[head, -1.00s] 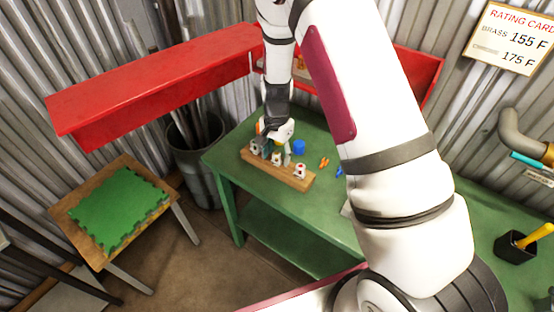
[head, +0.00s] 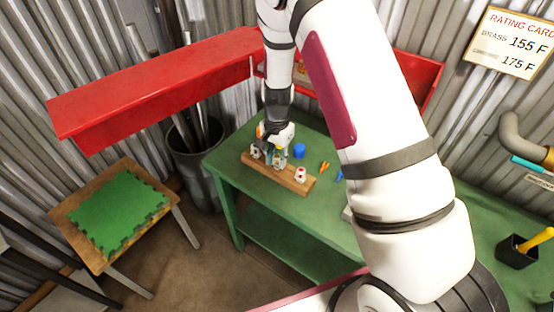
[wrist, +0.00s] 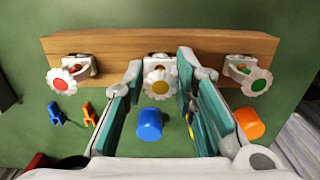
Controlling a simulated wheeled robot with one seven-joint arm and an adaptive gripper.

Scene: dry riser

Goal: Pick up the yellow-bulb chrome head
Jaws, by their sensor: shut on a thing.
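The yellow-bulb chrome head (wrist: 160,84) is the middle one of three on a wooden rack (wrist: 205,46), with a pale petal-shaped plate around a yellow centre. It also shows in the head view (head: 279,162), partly hidden by my fingers. My gripper (wrist: 160,95) has its teal-padded fingers on either side of this head and is shut on it. The head is still at the rack; whether it is clear of its slot cannot be told. A red-centred head (wrist: 61,80) is at the left of the wrist view and a green-centred one (wrist: 256,81) at the right.
A blue cup-like piece (wrist: 150,124), an orange piece (wrist: 248,123) and small blue and orange clips stand near the rack on the green bench (head: 250,188). A red shelf (head: 150,90) overhangs behind. A small table with a green mat (head: 118,212) stands at left.

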